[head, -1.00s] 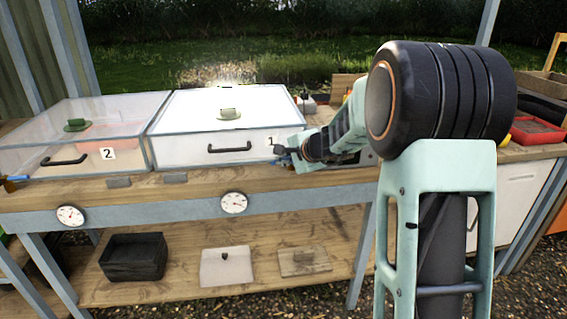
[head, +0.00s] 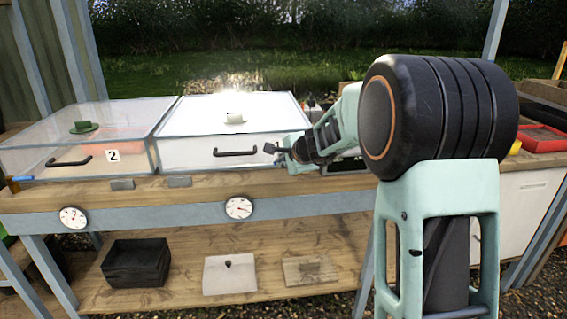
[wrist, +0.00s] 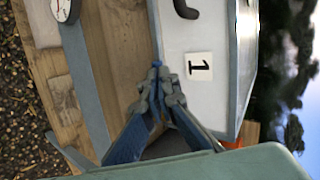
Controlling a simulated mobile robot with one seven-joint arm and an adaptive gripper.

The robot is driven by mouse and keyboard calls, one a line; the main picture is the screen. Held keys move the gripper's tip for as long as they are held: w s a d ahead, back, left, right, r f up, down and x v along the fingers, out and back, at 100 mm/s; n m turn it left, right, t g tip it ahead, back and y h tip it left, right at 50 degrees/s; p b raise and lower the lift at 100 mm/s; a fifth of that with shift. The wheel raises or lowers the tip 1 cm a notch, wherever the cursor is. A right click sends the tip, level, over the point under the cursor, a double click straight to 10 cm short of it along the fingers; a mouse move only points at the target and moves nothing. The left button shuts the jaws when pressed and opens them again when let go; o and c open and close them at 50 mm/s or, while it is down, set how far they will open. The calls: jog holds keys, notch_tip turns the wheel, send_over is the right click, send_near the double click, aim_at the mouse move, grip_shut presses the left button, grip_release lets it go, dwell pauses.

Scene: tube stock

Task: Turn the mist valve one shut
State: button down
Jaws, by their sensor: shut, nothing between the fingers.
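The right-hand clear propagator box (head: 180,155) is box one. Its label "1" (wrist: 199,66) shows in the wrist view, and my gripper hides it in the head view. A small blue piece (wrist: 157,63) shows just past my fingertips, low at the box's front face. It may be part of mist valve one; most of it is hidden, so I cannot tell how it is turned. My gripper (head: 274,152) is at the front right corner of box one. In the wrist view my gripper (wrist: 160,86) has its fingertips together, empty, close to the blue piece.
Box two (head: 30,155) stands to the left, with a blue lever (head: 22,178) at its front left. Dials (head: 239,208) sit on the bench's front rail. A black crate (head: 137,263) is on the shelf below.

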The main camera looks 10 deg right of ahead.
jog(key=shift+d, duration=0.1)
dwell(0.4)
jog(key=shift+s+d+b, duration=0.35)
jog(key=shift+s+d, duration=0.05)
jog(key=shift+d, duration=0.2)
jog(key=shift+r, duration=0.1)
